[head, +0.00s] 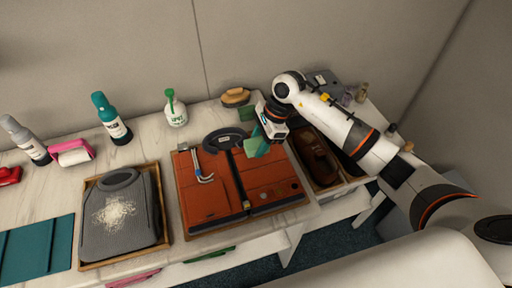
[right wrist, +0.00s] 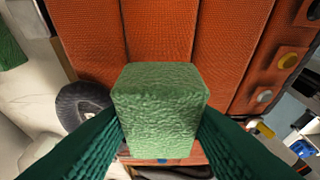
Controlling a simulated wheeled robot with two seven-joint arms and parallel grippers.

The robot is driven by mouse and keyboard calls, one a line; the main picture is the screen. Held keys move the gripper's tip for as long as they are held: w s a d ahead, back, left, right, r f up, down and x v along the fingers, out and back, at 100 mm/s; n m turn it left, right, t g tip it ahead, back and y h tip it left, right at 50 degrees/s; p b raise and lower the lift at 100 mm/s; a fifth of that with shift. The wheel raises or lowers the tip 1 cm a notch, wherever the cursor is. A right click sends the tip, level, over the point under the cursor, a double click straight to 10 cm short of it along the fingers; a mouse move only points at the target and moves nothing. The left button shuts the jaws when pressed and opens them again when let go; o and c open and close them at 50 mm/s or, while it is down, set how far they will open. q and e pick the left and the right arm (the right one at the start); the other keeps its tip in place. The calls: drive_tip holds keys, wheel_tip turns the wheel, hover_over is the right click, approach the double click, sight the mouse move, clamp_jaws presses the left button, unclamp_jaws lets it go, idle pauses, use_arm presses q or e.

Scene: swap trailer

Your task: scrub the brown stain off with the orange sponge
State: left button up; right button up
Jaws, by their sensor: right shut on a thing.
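My right gripper (head: 262,140) is shut on a green block (right wrist: 160,105), which looks like a sponge with a rough face. It holds the block over the orange-brown fabric case (head: 205,198); I cannot tell whether they touch. The case also fills the upper part of the right wrist view (right wrist: 155,35). I see no plainly orange sponge; an orange-tan oval piece with a dark part (head: 235,97) lies at the back of the table. I cannot make out a brown stain on the visible surfaces; the gripper and block hide part of the case. My left gripper is not in view.
A grey bag with white powder (head: 118,210) lies in a wooden tray left of the case. A tray with a dark brown item (head: 315,155) is at right. A metal tool (head: 201,168) and dark ring (head: 225,138) lie on the case. Bottles (head: 112,122) stand behind.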

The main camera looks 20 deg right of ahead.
wheel_tip(320, 180, up, 2)
drive_tip(key=shift+p, duration=0.3)
drive_tip(key=shift+r+p, duration=0.3)
drive_tip(key=shift+r, duration=0.95)
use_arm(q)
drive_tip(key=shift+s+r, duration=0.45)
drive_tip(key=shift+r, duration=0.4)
